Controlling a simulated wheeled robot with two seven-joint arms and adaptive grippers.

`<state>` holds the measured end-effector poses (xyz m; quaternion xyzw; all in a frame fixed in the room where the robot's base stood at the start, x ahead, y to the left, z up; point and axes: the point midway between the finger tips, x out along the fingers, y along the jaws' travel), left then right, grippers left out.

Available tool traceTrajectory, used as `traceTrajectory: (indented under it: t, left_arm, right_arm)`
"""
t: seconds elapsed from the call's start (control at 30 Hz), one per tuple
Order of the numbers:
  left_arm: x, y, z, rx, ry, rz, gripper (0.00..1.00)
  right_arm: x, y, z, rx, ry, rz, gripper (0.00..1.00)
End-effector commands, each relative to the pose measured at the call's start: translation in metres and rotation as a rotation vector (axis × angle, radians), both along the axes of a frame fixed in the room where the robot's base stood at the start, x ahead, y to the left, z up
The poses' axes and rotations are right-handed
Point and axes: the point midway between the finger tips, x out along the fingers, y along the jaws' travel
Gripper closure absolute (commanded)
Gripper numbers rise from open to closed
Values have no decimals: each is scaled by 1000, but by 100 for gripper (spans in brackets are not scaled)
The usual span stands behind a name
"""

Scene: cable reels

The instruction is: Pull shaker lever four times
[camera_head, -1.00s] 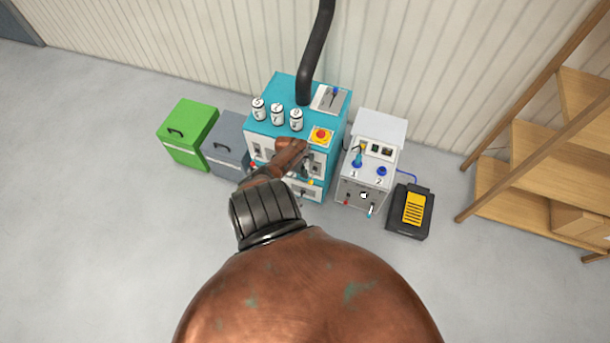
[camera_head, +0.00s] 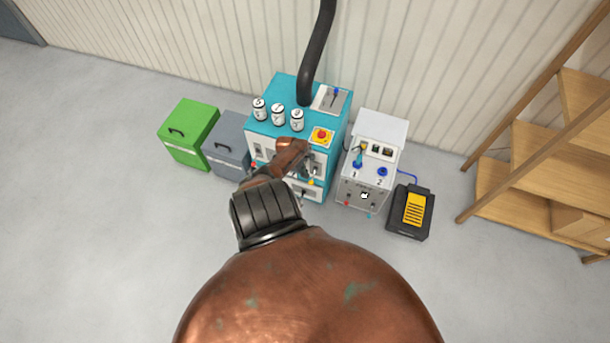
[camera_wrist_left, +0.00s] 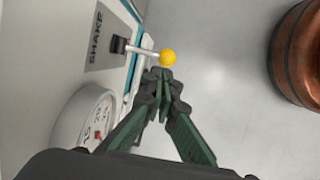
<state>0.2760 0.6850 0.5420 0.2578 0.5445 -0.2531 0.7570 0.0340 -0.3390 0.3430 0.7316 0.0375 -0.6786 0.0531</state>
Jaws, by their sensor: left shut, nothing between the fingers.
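The shaker lever is a pale rod with a yellow ball knob (camera_wrist_left: 168,58), beside a grey plate marked SHAKE (camera_wrist_left: 103,36) in the left wrist view. My left gripper (camera_wrist_left: 158,75) is shut and empty. Its fingertips are right at the underside of the knob in that picture; I cannot tell whether they touch it. In the head view the lever's knob (camera_head: 311,182) shows small on the front of the teal machine (camera_head: 300,87), and my left gripper (camera_head: 306,166) is in front of that machine, partly hidden by its own wrist. My right gripper is not in view.
A round gauge (camera_wrist_left: 86,118) is close to my left fingers. A grey-white machine (camera_head: 378,125) and a black-yellow pedal (camera_head: 414,208) stand to the right. Grey (camera_head: 226,143) and green (camera_head: 190,130) boxes stand left. Wooden shelving (camera_head: 560,150) is at far right; open floor lies in front.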

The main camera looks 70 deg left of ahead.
Motion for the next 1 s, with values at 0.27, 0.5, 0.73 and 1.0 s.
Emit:
traceTrajectory:
  t: [0.27, 0.5, 0.73, 1.0]
  left_arm:
    - [1, 0, 13, 0, -1, 0, 100]
    - [0, 0, 15, 0, 0, 0, 100]
    - [0, 0, 14, 0, 0, 0, 100]
    - [-3, 17, 2, 1, 1, -1, 100]
  right_arm:
    - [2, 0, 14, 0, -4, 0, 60]
    - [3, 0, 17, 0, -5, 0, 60]
    - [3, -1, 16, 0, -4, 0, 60]
    - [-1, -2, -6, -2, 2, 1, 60]
